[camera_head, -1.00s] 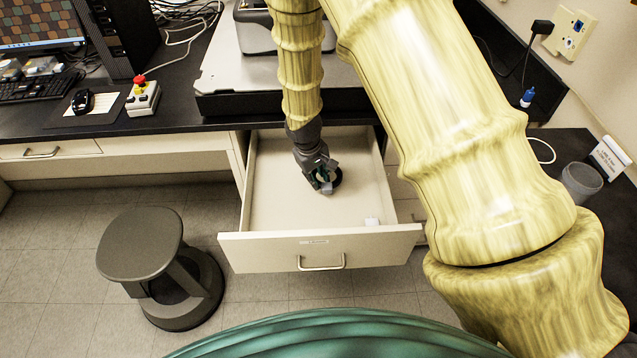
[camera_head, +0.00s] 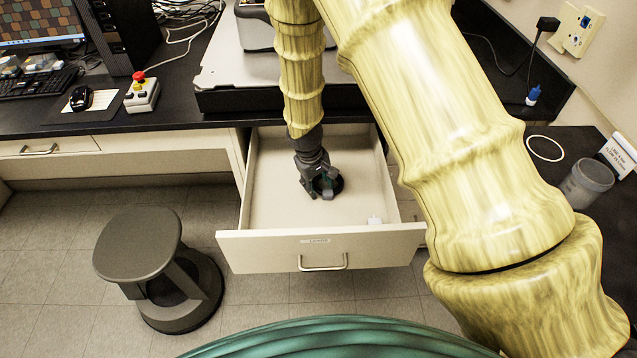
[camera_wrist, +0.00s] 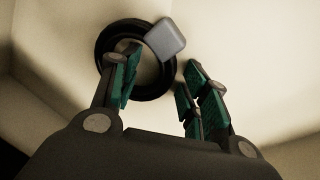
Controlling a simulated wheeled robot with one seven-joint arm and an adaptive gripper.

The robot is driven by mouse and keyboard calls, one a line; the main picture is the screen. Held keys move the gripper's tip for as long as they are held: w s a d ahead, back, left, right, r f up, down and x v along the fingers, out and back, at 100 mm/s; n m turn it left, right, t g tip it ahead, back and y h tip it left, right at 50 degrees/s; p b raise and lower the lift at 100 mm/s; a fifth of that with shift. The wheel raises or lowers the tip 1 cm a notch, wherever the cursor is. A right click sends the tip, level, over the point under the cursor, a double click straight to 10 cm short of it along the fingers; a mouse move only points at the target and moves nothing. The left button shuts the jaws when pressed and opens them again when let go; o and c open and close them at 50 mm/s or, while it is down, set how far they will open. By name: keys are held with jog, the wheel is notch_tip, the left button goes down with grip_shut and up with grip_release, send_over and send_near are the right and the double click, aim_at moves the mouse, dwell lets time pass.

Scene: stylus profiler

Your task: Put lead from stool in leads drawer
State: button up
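The lead is a black coiled ring (camera_wrist: 104,47) with a grey block-shaped end (camera_wrist: 165,39) in the wrist view. In the head view the dark coil (camera_head: 339,183) is inside the open drawer (camera_head: 275,205), low over or on its floor. My gripper (camera_head: 318,193) is down in the drawer at the coil. In the wrist view my gripper's (camera_wrist: 162,64) teal-padded fingers are spread apart. The left finger overlaps the coil's lower left part, and the right finger is beside the ring. I cannot tell whether the left finger touches it. The stool (camera_head: 138,243) at left has a bare seat.
The drawer's front panel (camera_head: 250,252) and side walls surround my gripper. The black bench top (camera_head: 190,115) with an instrument (camera_head: 225,75) is behind it.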

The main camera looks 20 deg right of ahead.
jog(key=shift+r, duration=0.1)
notch_tip(320, 180, up, 12)
jog(key=s+a+b, duration=0.1)
jog(key=a, duration=0.1)
dwell(0.8)
jog(key=shift+a, duration=0.1)
dwell(1.0)
